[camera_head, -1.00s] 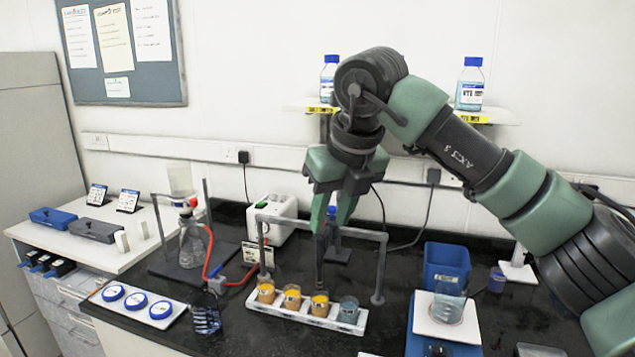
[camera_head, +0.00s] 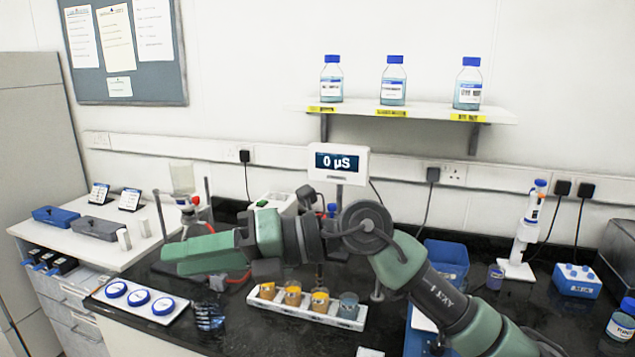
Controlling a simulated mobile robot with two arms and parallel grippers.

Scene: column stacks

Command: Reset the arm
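My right gripper (camera_head: 203,257) is stretched out toward the left, in front of the flask stand at the left of the black bench. Its green fingers lie close together in this view, and I cannot tell whether a gap is between them. No object shows in it. My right arm (camera_head: 395,250) comes in from the lower right and lies low across the middle of the bench. It hides much of the stand behind the white cup rack (camera_head: 305,315). My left gripper is not in view.
The rack holds several cups, with an orange cup (camera_head: 320,299) and a bluish one (camera_head: 348,306) among them. A white plate (camera_head: 139,300) carries blue-rimmed discs. A meter (camera_head: 338,163) reads 0 µS. Blue-capped bottles (camera_head: 393,80) stand on the wall shelf. A pipette stand (camera_head: 524,235) is at the right.

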